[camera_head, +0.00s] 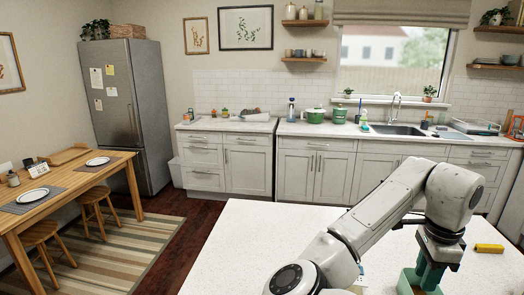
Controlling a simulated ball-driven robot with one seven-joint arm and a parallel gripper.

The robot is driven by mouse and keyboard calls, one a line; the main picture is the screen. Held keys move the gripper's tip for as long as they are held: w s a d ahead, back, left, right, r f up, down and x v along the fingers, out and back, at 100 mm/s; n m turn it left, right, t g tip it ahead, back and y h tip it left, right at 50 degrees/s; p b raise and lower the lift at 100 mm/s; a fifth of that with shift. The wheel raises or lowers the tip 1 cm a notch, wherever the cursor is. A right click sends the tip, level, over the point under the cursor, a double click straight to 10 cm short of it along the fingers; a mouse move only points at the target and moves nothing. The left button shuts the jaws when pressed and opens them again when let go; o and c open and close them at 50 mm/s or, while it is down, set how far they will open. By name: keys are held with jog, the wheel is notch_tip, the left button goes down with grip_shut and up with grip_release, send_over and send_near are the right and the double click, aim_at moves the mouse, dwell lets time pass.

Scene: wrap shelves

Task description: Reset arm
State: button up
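My arm reaches in from the bottom of the head view, over the white speckled countertop (250,235). It bends at the right, with my gripper (430,275) pointing down near the bottom edge. The gripper's dark teal fingers are at or just over a light green object (408,286), which the bottom edge cuts off. I cannot tell whether the fingers touch it, hold it or are apart. Part of the counter is hidden behind my arm.
A yellow object (489,248) lies on the counter right of my gripper. The counter's left part is clear. Beyond stand white cabinets (318,170) with a sink (395,130), and a grey fridge (130,110). A wooden table (75,180) with stools is at left.

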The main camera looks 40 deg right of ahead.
jog(key=w+f+n+t+h, duration=0.2)
jog(key=w+n+h, duration=0.6)
jog(key=n, duration=0.6)
jog(key=w+a+f+n+t+y, duration=0.4)
jog(key=a+f+n, duration=0.5)
jog(key=a, duration=0.5)
jog(key=s+a+f+n+g+y, duration=0.1)
jog(key=s+a+f+n+y, duration=0.2)
jog(key=a, duration=0.5)
jog(key=s+a+f+n+y, duration=0.1)
jog(key=a+f+n+y, duration=0.2)
jog(key=a, duration=0.5)
jog(key=s+d+f+m+g+h+b, duration=0.1)
jog(key=s+f+g, duration=0.3)
jog(key=s+f, duration=0.5)
jog(key=shift+s+d+h+b, duration=0.4)
jog(key=shift+d, duration=0.05)
